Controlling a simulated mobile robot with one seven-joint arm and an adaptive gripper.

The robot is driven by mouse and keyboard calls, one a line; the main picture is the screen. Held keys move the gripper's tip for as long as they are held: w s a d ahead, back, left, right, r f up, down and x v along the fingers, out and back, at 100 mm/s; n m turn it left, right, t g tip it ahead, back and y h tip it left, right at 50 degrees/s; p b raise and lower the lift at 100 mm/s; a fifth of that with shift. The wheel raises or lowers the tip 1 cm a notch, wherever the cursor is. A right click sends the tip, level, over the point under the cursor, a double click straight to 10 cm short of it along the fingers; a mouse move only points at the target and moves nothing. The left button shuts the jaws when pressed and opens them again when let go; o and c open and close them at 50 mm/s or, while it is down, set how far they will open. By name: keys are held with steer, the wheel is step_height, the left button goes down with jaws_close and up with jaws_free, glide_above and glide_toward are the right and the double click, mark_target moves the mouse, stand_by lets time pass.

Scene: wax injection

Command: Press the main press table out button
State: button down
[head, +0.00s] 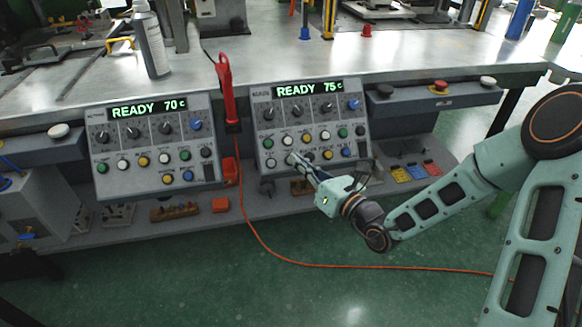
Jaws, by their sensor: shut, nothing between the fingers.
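The right control panel (352,116) shows "READY 75c" in green on its display. Below the display are several black knobs and rows of green, white, yellow and blue buttons. My gripper (292,158) is shut and empty. Its tips are at the lower left of this panel, over or very near the lower button row. I cannot tell whether they touch a button. The gripper and wrist cover part of the lower row. The small labels are not readable, so I cannot tell which button is the table out one.
A similar left panel (150,190) reads "READY 70c". A red tool (227,90) hangs between the panels, and an orange cable (275,253) runs across the floor. A spray can (151,42) stands on the metal bench (240,60). A red button (439,86) is at the right.

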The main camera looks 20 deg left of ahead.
steer(key=shift+w+a+f+b, duration=0.25)
steer(key=shift+w+a+f, duration=0.15)
steer(key=shift+w+f, duration=0.25)
steer(key=shift+w+a+f+b, duration=0.25)
steer(key=shift+w+a+f, duration=0.1)
steer(key=shift+w+f, duration=0.25)
stand_by(0.7)
steer(key=shift+w+a+f, duration=0.15)
steer(key=shift+w+f, duration=0.1)
